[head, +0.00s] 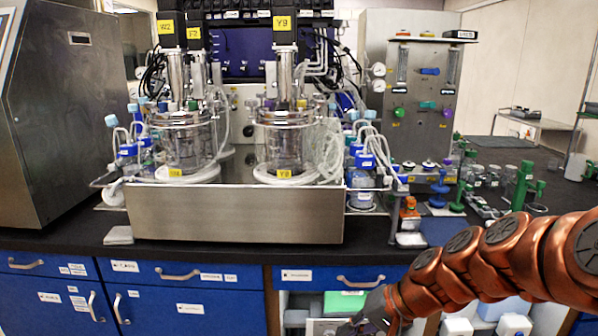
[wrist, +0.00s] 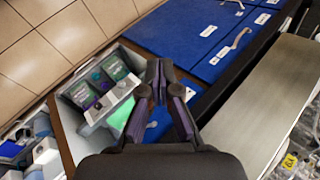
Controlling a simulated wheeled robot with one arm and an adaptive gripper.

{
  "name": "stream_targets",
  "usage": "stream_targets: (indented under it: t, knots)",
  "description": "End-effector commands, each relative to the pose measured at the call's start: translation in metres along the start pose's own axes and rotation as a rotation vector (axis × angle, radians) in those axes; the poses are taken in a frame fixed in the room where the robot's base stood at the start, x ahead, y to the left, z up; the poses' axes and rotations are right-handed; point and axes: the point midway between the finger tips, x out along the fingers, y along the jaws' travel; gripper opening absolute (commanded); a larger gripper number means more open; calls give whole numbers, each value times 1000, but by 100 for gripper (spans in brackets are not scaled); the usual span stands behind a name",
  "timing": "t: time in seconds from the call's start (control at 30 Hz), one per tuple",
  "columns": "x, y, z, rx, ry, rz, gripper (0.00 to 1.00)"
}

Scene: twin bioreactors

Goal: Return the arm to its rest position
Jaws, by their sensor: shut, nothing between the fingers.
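My copper-coloured arm (head: 488,257) reaches in from the right edge of the head view, in front of the bench. It slopes down to the left toward the bottom edge. My gripper (wrist: 159,68) shows in the wrist view with its two dark fingers together at the tips and nothing between them. In the head view only part of my wrist and gripper shows low at the bottom edge, in front of the lower shelf; the fingertips are not clear there. In the wrist view the gripper is over the blue cabinet fronts and a grey bin.
Twin glass bioreactors (head: 287,146) stand on a steel base (head: 235,215) on the black bench. Tubing, bottles and green-topped fittings (head: 524,180) crowd the bench to the right. Blue drawers (head: 190,272) line the front. A grey bin (wrist: 97,139) holds packs in an open shelf.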

Motion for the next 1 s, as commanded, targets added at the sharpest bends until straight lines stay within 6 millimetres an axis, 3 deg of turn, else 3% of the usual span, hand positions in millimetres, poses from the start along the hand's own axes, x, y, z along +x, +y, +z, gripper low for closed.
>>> stream_targets:
  t: [0.03,0.17,0.3,0.5,0.7,1.0]
  knots:
    - [-17,-10,21,-44,-26,47,0]
    - [-42,-7,69,-129,-97,171,0]
    - [-75,5,115,-201,-162,314,0]
    - [-131,30,166,-264,-226,522,0]
    - [-174,54,196,-277,-262,669,0]
    - [-186,64,204,-277,-269,714,0]
